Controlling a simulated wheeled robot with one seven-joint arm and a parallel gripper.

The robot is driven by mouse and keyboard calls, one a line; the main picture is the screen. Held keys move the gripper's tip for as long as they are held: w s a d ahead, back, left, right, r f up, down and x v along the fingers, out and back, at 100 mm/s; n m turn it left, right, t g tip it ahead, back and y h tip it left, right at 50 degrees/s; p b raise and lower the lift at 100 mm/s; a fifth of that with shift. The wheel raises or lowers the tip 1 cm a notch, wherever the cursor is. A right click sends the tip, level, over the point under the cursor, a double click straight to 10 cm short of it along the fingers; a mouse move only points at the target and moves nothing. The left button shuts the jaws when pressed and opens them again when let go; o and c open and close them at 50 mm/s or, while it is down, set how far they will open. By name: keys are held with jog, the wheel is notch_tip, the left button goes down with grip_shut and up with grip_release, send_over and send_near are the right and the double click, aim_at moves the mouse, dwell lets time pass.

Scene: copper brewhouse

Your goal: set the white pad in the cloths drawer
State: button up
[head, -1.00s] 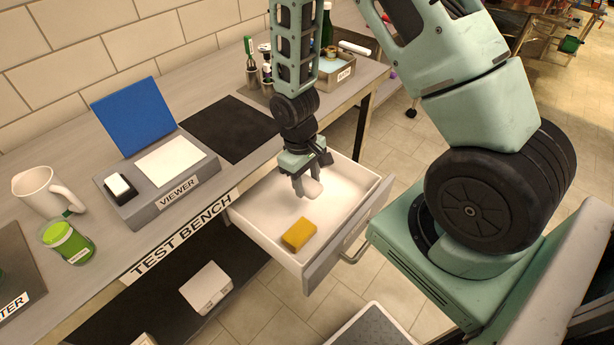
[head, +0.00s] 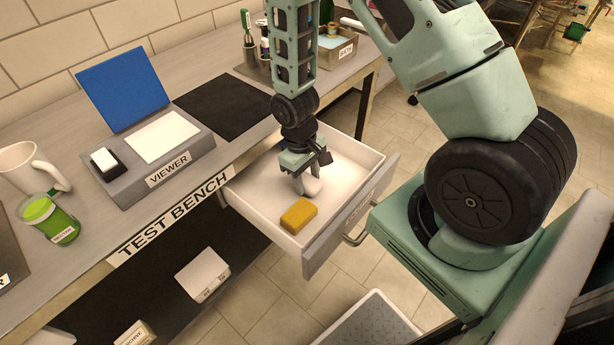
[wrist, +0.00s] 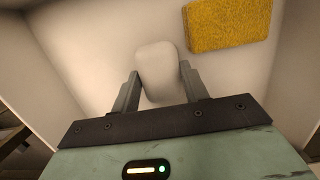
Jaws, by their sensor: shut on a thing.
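The cloths drawer (head: 352,166) is pulled open from under the bench, its white inside showing. My gripper (head: 307,186) is inside the drawer space, pointing down, shut on the white pad (head: 313,187). In the wrist view the pad (wrist: 157,72) sits between the two fingers of my gripper (wrist: 158,88), with the pale drawer floor behind it. I cannot tell whether the pad touches the floor. A yellow sponge (head: 299,215) lies in the drawer near its front left; it also shows in the wrist view (wrist: 228,24), apart from the pad.
A lower shelf holds a white box (head: 203,273). The drawer's right side is clear.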

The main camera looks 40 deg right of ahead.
aim_at(307, 180)
jog(key=shift+f+b, duration=0.4)
jog(key=shift+f, duration=0.1)
jog(key=o, duration=1.4)
jog(key=shift+r, duration=0.2)
notch_tip(307, 180, up, 12)
jog(key=p, duration=1.1)
jog(key=shift+r, duration=0.2)
jog(key=a+r+n, duration=0.1)
jog(key=a+r, duration=0.5)
jog(key=r, duration=0.1)
jog(key=s+a+r+n, duration=0.1)
jog(key=s+a+r, duration=0.3)
jog(key=s+r, duration=0.1)
jog(key=s+a+r+n+t, duration=0.1)
jog(key=s+a+r+n, duration=0.1)
jog(key=s+a+r, duration=0.2)
jog(key=s+a+r+n+y, duration=0.1)
jog(key=s+a+r, duration=0.3)
jog(key=s+r, duration=0.2)
jog(key=shift+s+r+n+t, duration=0.15)
jog(key=shift+r+n+t, duration=0.2)
jog(key=shift+r, duration=0.6)
